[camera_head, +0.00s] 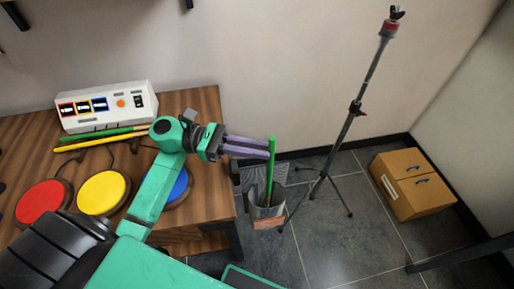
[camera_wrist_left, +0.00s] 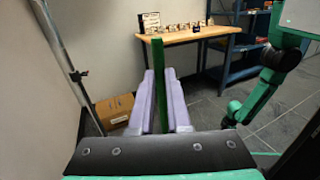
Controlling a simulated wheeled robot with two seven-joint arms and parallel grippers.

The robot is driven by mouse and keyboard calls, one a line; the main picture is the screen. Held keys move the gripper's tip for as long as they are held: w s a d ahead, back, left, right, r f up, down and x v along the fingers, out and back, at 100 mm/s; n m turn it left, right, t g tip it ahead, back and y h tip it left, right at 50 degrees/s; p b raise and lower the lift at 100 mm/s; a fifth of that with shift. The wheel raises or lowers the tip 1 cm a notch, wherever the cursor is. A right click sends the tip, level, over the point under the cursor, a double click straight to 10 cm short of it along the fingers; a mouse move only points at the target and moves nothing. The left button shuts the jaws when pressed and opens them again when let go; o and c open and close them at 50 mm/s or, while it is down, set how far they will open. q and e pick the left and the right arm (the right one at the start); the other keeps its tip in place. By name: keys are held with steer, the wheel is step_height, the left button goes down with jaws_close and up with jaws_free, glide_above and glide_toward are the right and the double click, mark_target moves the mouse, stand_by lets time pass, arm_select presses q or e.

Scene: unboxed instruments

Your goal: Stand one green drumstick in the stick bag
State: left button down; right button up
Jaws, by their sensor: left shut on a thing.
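My left gripper (camera_head: 268,148), with long lilac fingers, is shut on a green drumstick (camera_head: 271,170) just beyond the right end of the table. The stick is close to upright, and its lower part reaches down into the mouth of the grey stick bag (camera_head: 262,212). Whether its lower end touches the bag's bottom is hidden. In the left wrist view the held stick (camera_wrist_left: 159,85) stands between the two fingers (camera_wrist_left: 160,100). A second green drumstick (camera_head: 103,133) lies on the table beside a yellow one (camera_head: 100,142). My right gripper is not seen.
The wooden table (camera_head: 205,205) holds a white console (camera_head: 108,108) and red (camera_head: 42,203), yellow (camera_head: 103,193) and blue pads (camera_head: 180,187). A tripod stand (camera_head: 348,125) rises just right of the bag. A cardboard box (camera_head: 411,184) sits on the floor farther right.

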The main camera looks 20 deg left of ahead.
arm_select(q)
steer(key=c, duration=0.8)
jaws_free()
steer(key=s+a+b, duration=0.2)
steer(key=a+b, duration=0.2)
steer(key=a, duration=1)
steer(key=shift+s+a, duration=0.2)
